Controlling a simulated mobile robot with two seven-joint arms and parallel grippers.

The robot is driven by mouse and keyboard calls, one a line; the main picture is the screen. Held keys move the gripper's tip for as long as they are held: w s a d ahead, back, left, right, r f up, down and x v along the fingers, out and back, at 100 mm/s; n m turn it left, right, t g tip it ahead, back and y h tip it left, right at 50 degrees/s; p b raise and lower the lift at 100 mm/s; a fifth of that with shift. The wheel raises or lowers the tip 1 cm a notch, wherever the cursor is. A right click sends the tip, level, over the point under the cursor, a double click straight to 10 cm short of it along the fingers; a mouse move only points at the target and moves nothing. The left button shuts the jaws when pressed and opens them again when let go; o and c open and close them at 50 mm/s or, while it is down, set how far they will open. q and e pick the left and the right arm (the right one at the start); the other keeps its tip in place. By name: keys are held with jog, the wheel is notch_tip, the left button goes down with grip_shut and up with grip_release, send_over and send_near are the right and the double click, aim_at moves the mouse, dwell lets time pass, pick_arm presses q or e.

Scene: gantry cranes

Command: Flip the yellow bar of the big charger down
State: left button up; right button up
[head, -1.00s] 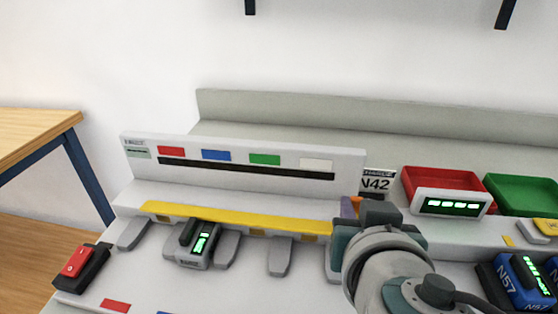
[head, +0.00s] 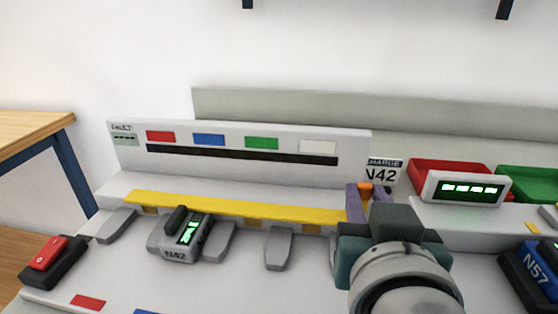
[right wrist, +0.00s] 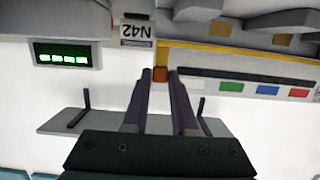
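The big charger (head: 240,137) is a long white unit with a back panel of red, blue, green and white labels. Its yellow bar (head: 235,207) runs lengthwise along the front of its ledge, above the grey slots. An orange knob (head: 366,188) is at the bar's right end. My right gripper (head: 365,196) has its purple fingers on either side of this knob. In the right wrist view the orange knob (right wrist: 160,75) fills the gap between the fingertips (right wrist: 160,78). A grey N42 battery (head: 184,240) sits in one slot. My left gripper is out of view.
A red switch (head: 48,254) on a black base stands at the left. Red (head: 425,172) and green (head: 530,184) trays stand to the right, with a lit display (head: 468,189) before the red one. A blue N57 battery (head: 540,266) is at the right edge.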

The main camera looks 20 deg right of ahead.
jog(key=o, duration=0.4)
jog(key=shift+o, duration=0.2)
notch_tip(320, 180, up, 20)
jog(key=p, duration=0.5)
